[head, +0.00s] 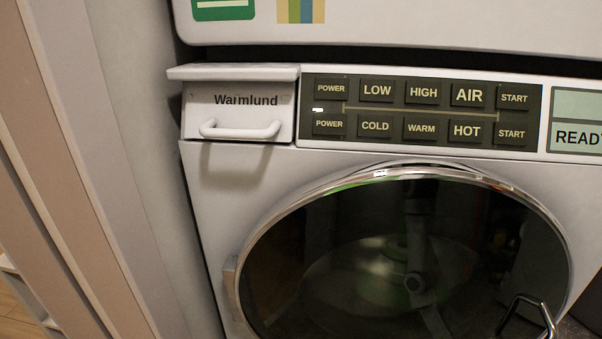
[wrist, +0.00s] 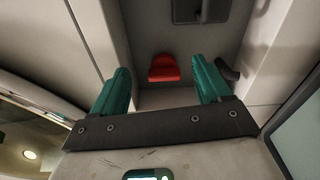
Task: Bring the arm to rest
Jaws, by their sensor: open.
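My gripper (wrist: 160,66) shows in the wrist view. Its two green fingers stand well apart on a dark crossbar, with nothing between them that I can see held. The gripper is open. No part of my arm shows directly in the head view; a faint arm-like shape shows in the dark glass of the round washer door (head: 400,255). A small red thing (wrist: 163,70) shows beyond the gap between the fingers; I cannot tell what it is.
The washer's drawer (head: 237,112) marked Warmlund has a white handle and looks shut. A button panel (head: 420,110) and a display (head: 575,137) reading READY are to its right. A wall edge (head: 140,150) stands close at left. Pale walls surround the gripper in the wrist view.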

